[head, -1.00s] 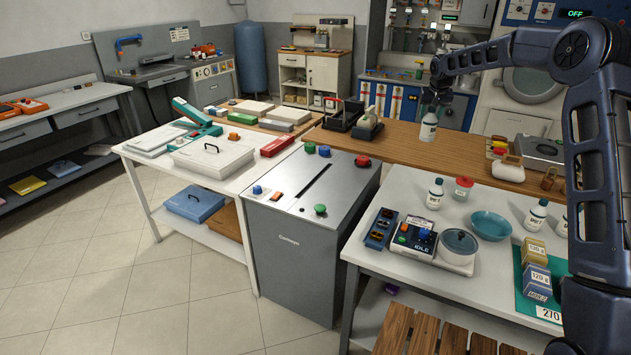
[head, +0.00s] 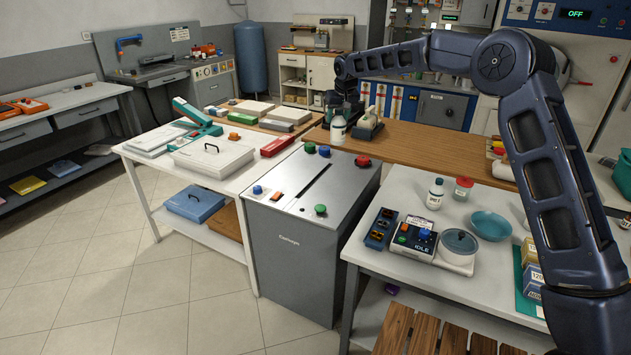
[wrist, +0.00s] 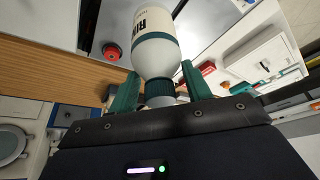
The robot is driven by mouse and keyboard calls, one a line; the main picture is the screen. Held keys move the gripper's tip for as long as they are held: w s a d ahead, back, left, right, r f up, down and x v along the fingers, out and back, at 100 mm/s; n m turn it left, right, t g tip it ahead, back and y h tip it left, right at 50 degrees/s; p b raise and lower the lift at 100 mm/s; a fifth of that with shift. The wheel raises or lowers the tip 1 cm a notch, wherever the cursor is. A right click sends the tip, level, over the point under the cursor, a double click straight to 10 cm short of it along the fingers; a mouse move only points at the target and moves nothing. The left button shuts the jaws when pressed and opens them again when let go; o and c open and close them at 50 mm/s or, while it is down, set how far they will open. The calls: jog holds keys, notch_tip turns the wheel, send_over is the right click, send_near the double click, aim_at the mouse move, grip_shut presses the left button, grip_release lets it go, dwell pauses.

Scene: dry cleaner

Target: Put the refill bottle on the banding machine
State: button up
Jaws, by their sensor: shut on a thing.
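The refill bottle (head: 337,132) is white with a dark label band. In the wrist view the bottle (wrist: 155,42) is held by its dark green cap between the two green fingers of my gripper (wrist: 161,92). In the head view my gripper (head: 339,115) is shut on the bottle's top and holds it upright, in front of the wooden counter behind the grey machine. That grey floor-standing cabinet with a long slot in its top, which looks like the banding machine (head: 290,245), stands at centre. Its top carries blue, green and red knobs.
A white table (head: 150,160) with flat cases adjoins the machine on the left. A right-hand table (head: 410,195) holds another white bottle (head: 435,194), a red-lidded jar (head: 463,188) and a teal bowl (head: 490,225). The machine's top is bare around its slot.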

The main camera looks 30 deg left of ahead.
aim_at(338, 127)
notch_tip(338, 127, down, 5)
jog(key=shift+r, duration=0.1)
notch_tip(338, 127, down, 20)
dwell(0.7)
jog(key=shift+f, duration=0.25)
jog(key=o, duration=1.5)
jog(key=shift+r, duration=0.1)
jog(key=v, duration=1.2)
jog(key=shift+w, duration=0.1)
